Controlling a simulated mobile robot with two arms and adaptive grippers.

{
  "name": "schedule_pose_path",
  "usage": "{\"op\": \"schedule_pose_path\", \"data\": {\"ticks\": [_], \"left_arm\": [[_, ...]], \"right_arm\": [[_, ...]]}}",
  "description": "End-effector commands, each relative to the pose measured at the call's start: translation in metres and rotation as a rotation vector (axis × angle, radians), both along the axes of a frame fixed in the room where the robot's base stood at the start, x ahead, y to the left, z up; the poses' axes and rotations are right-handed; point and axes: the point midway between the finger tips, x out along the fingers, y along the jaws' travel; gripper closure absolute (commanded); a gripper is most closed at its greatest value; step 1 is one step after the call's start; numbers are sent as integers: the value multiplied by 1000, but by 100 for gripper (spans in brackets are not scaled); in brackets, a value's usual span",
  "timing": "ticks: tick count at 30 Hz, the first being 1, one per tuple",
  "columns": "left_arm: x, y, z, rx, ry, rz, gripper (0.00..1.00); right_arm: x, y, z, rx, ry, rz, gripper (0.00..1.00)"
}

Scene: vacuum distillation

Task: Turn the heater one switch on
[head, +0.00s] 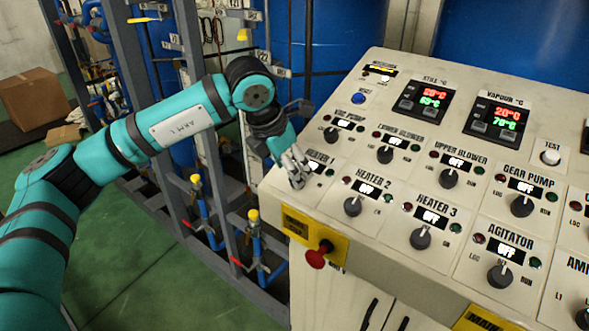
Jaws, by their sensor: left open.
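The heater one panel (321,166) is at the left edge of the sloping control console (375,200). Its label is partly covered by my gripper, and its knob is hidden behind the fingers. My left gripper (297,178) is open and points down over the heater one knob spot. I cannot tell whether the fingers touch or surround the knob. The heater 2 knob (352,206) and the heater 3 knob (420,238) are to the right, with OFF on the heater 3 display. My right gripper is out of view.
The vac pump knob (331,134) sits just behind the gripper. A red push button (317,256) sticks out from the console's front. Pipes with yellow-capped valves (253,216) and a grey frame stand left of the console. A cardboard box (35,98) is far left.

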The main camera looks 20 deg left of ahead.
Motion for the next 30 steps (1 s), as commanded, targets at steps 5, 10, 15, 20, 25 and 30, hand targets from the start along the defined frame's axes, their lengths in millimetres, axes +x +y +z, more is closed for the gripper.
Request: {"op": "schedule_pose_path", "data": {"ticks": [5, 10, 15, 20, 25, 30], "left_arm": [[9, -5, -22, -1, 3, -1, 43], [12, -7, -34, 0, 0, -1, 43], [13, -7, -36, -1, -1, -1, 43], [13, -7, -35, -1, -1, -1, 50], [13, -7, -35, -1, -1, -1, 72], [13, -7, -35, -1, -1, -1, 94]], "right_arm": [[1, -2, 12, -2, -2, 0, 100], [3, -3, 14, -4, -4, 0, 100], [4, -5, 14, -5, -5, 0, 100], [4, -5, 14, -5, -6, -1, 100], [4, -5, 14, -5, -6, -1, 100], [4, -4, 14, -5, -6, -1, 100]]}}
